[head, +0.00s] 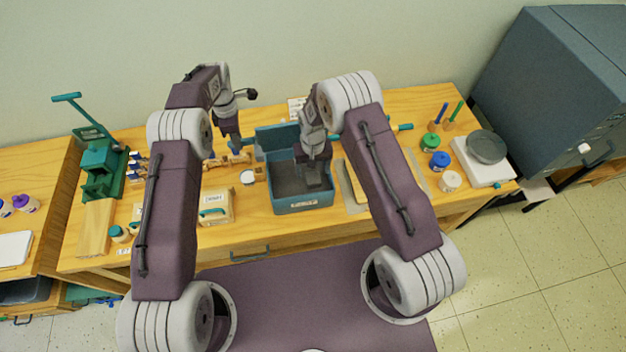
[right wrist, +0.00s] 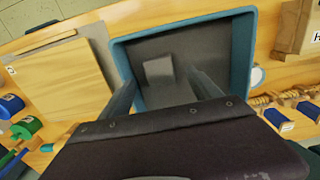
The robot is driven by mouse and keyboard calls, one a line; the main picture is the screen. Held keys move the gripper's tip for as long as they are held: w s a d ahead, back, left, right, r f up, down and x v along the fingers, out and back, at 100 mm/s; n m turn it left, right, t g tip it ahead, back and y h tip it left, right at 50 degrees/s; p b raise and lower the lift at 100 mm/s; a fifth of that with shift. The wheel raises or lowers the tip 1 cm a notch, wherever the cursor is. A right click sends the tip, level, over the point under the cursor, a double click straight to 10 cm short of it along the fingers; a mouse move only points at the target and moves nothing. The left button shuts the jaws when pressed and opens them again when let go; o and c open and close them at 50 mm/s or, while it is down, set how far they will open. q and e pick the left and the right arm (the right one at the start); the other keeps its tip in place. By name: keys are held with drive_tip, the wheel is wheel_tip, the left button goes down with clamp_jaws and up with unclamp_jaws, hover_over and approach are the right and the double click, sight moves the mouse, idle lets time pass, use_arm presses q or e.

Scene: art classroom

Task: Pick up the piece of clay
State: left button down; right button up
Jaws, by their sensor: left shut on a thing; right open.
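A light grey piece of clay (right wrist: 159,68) lies on the floor of a blue box (head: 303,204), whose rim also shows in the right wrist view (right wrist: 243,50). My right gripper (head: 313,181) reaches down into the box. In the right wrist view its open fingers (right wrist: 164,86) point toward the clay, with nothing held between them. The clay is hidden in the head view. The box's blue lid (head: 277,137) stands raised at the back. My left gripper (head: 236,146) is at the lid's left end and appears shut on it; the contact is small and hard to see.
A cream bag or box (head: 215,206) stands left of the blue box and a wooden board (head: 362,184) lies right of it. A green press (head: 101,165) is at the left. Paint jars (head: 439,160) and a white scale (head: 487,170) are at the right.

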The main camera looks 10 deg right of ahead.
sight(313, 180)
drive_tip(key=f, duration=0.4)
drive_tip(key=shift+w+f, duration=0.2)
drive_tip(key=shift+f, duration=0.15)
clamp_jaws()
wheel_tip(313, 180, up, 18)
drive_tip(key=s+d+r, duration=0.3)
drive_tip(key=s+d, duration=0.9)
drive_tip(key=s, duration=0.4)
